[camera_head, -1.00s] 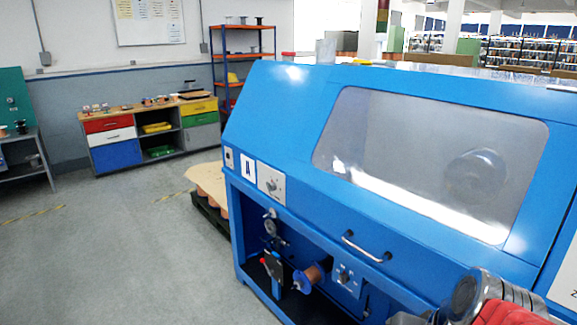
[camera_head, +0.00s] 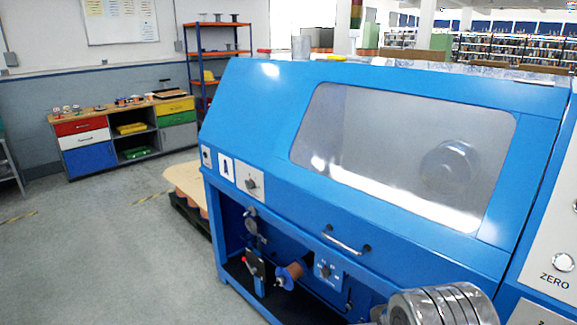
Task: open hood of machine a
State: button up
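Machine A (camera_head: 227,130) is a large blue cabinet with a label "A" on its front left. Its sloped blue hood (camera_head: 262,125) is closed and has a wide clear window (camera_head: 375,150); a round pulley shows dimly behind it. A silver bar handle (camera_head: 343,241) sits at the hood's lower edge. A grey metal part of my arm (camera_head: 440,306) shows at the bottom right, below and right of the handle. My gripper's fingers cannot be made out.
Below the hood is an open bay with a copper-coloured spool (camera_head: 290,272) and a small knob panel (camera_head: 327,271). A panel marked "ZERO" (camera_head: 550,250) stands at the right edge. The floor (camera_head: 100,260) at left is clear; a drawer bench (camera_head: 125,137) stands behind.

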aim_at(416, 250)
jog(key=u, duration=1.7)
jog(key=i, duration=0.4)
jog(key=u, duration=0.4)
